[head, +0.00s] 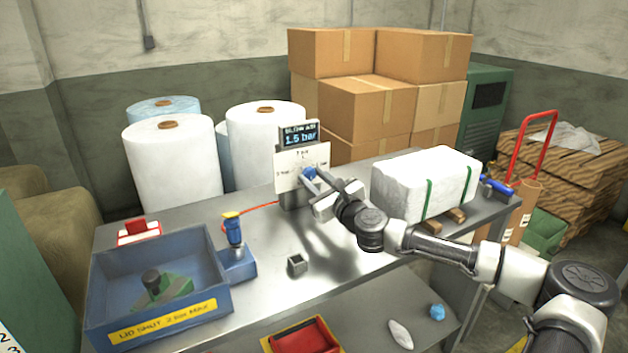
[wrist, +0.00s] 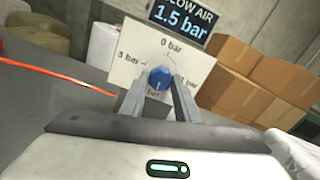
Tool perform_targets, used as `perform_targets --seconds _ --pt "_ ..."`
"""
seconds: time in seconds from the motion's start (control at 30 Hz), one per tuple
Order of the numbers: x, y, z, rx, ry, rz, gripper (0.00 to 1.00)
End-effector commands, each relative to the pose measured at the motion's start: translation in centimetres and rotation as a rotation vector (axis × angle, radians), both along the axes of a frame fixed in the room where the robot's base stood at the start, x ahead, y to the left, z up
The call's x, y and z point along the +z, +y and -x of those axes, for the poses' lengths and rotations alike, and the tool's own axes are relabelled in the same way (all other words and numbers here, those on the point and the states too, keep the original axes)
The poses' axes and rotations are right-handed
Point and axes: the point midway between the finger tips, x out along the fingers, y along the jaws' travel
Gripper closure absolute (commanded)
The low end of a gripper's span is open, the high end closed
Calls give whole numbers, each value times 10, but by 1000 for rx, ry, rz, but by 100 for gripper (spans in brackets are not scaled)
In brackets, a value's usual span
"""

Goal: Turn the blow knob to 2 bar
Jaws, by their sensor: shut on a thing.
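The blue blow knob (wrist: 159,78) sits in the middle of a white dial plate (wrist: 126,66). The plate reads 0 bar at the top, 3 bar on the left and 1 bar on the right; the lower label is partly hidden by the knob and fingers. The display (wrist: 183,14) above reads 1.5 bar. My gripper (wrist: 158,92) is shut on the knob, one finger on each side. In the head view the knob (head: 309,173) shows at the fingertips, in front of the plate (head: 287,178), under the display (head: 299,133).
A white wrapped block (head: 420,180) with green straps stands close to the right of my arm. A blue bin (head: 100,300) and a yellow-topped tool (head: 233,228) are on the left. A small grey cup (head: 297,263) stands in front. A red hose (wrist: 55,72) runs left.

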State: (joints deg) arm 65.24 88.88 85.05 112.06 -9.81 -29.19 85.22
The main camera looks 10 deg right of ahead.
Motion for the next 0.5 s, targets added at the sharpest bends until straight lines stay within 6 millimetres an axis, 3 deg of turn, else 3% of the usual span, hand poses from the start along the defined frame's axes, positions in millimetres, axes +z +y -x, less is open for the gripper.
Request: perform_targets --seconds 0.5 --pt "1 1 0 1 10 -38 93"
